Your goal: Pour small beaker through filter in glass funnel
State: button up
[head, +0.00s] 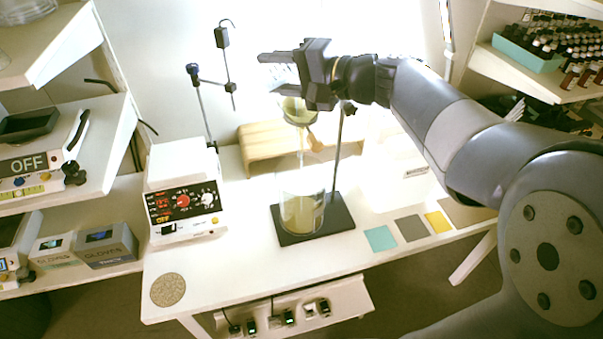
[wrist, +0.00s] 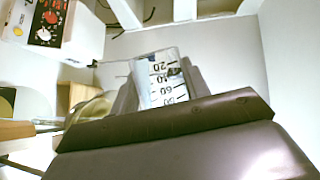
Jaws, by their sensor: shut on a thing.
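My gripper (head: 283,72) is above the funnel in the head view, shut on the small beaker. The small clear beaker (wrist: 160,78) shows between the fingers in the wrist view, with dark graduation marks. In the head view the fingers mostly hide it, so I cannot tell its contents. The glass funnel (head: 297,113) with a yellowish filter is held upright just below my gripper. A large beaker (head: 301,212) with yellowish contents stands beneath its stem on the black stand base (head: 335,217). The funnel's yellowish rim also shows in the wrist view (wrist: 92,108).
A hotplate (head: 184,195) stands left of the stand, with a rod and clamp behind it. A wooden rack (head: 258,150) is behind. Coloured squares, including a teal one (head: 380,238), lie to the right. The table's front left is mostly clear around a round speckled mat (head: 168,289).

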jog(key=shift+w+d+r+m+y+b, duration=0.2)
jog(key=shift+r+m+y+b, duration=0.35)
jog(key=shift+m+b, duration=0.35)
dwell(4.0)
jog(key=shift+f, duration=0.1)
dwell(0.5)
jog(key=shift+s+a+f+n+b, duration=0.15)
jog(key=shift+f+n+b, duration=0.2)
jog(key=shift+b, duration=0.35)
jog(key=shift+s+a+f+n+h+b, duration=0.1)
jog(key=shift+a+f+n+h+b, duration=0.05)
jog(key=shift+n+h+b, duration=0.45)
jog(key=shift+s+a+f+n+h+b, duration=0.2)
jog(key=shift+f+n+h+b, duration=0.2)
jog(key=shift+n+b, duration=0.4)
jog(key=shift+s+a+f+n+t+h+b, duration=0.2)
jog(key=shift+f+n+h+b, duration=0.1)
jog(key=shift+n+b, duration=0.3)
jog(key=shift+s+a+f+n+t+h+b, duration=0.15)
jog(key=shift+f+n+h+b, duration=0.1)
jog(key=shift+n+b, duration=0.3)
jog(key=shift+r+h, duration=0.1)
jog(key=shift+h, duration=0.2)
